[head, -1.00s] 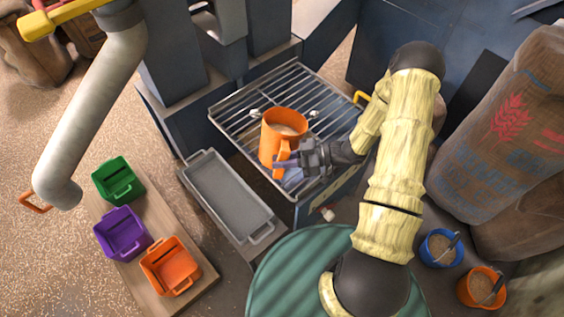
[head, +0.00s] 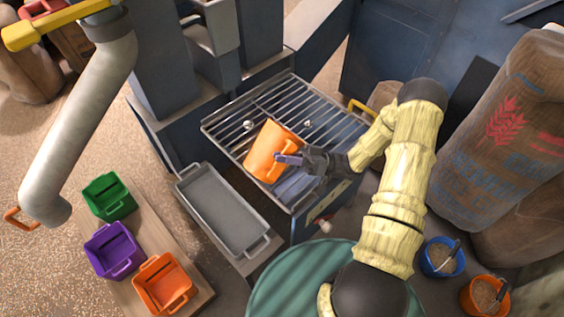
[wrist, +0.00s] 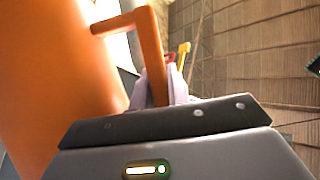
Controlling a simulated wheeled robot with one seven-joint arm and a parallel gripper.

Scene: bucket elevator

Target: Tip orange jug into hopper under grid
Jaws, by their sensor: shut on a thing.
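The orange jug (head: 268,152) is tilted over the metal grid (head: 296,92) of the hopper (head: 316,204), its mouth toward the back right. Its inside and any contents are hidden in the head view. My gripper (head: 288,159) is shut on the jug's handle, at the jug's right side. In the wrist view, the jug's orange wall (wrist: 50,80) fills the left side. Its handle (wrist: 153,60) runs down between the fingers of my gripper (wrist: 160,90). No stream of grain can be made out.
A grey tray (head: 184,183) sits left of the hopper. Green (head: 108,196), purple (head: 112,249) and orange bins (head: 163,284) stand on a board. Blue (head: 440,257) and orange buckets (head: 483,296) and a sack (head: 500,140) are at right. A grey pipe (head: 80,120) hangs at left.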

